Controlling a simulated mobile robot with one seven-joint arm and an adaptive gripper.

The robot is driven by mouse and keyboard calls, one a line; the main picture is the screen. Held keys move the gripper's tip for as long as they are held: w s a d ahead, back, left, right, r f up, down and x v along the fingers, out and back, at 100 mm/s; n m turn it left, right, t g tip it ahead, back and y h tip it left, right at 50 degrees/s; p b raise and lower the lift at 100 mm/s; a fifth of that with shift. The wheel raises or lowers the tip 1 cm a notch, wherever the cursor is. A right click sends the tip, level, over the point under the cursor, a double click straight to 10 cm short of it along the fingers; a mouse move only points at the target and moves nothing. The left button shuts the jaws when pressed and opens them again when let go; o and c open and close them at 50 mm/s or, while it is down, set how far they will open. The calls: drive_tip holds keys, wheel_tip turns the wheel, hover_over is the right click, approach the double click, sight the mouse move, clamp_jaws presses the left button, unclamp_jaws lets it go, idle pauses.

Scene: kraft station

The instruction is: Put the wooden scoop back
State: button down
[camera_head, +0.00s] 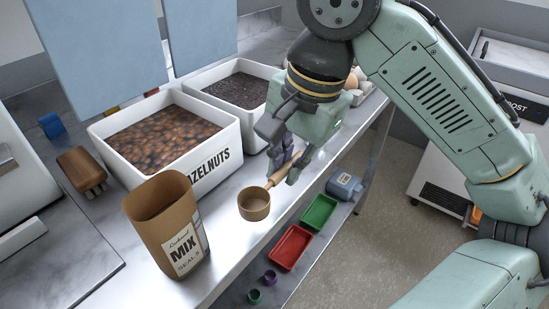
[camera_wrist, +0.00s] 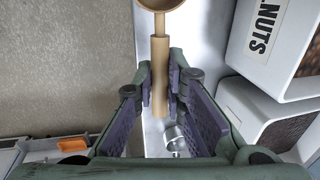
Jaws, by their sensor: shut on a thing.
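The wooden scoop (camera_head: 254,203) is a round tan cup with a straight wooden handle, over the front part of the steel counter (camera_head: 222,253). My gripper (camera_head: 287,166) is shut on the scoop's handle, and the cup points toward the brown paper bag. In the wrist view the handle (camera_wrist: 159,75) runs between the two finger pads of my gripper (camera_wrist: 172,95), with the cup at the top edge, partly cut off. I cannot tell whether the cup touches the counter.
A white bin of hazelnuts (camera_head: 215,165) and a bin of dark contents (camera_head: 238,88) stand behind the scoop. An open brown mix bag (camera_head: 190,253) stands to the left, a wooden-backed brush (camera_head: 80,168) farther left. Red (camera_head: 290,248) and green (camera_head: 320,213) trays lie on a lower shelf.

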drive_tip(key=w, duration=0.1)
drive_tip(key=w+a, duration=0.1)
drive_tip(key=w, duration=0.2)
drive_tip(key=shift+w+a+f+p, duration=0.2)
drive_tip(key=shift+w+a+p, duration=0.1)
drive_tip(key=shift+a+p, duration=0.05)
drive_tip(key=shift+d+x, duration=0.15)
drive_tip(key=shift+x, duration=0.75)
drive_tip(key=shift+d+x, duration=0.15)
drive_tip(key=shift+x, duration=0.8)
drive_tip(key=shift+f, duration=0.15)
drive_tip(key=c, duration=1.7)
unclamp_jaws()
drive_tip(key=shift+o, duration=0.2)
drive_tip(key=v, duration=1.2)
drive_tip(key=shift+p, duration=0.3)
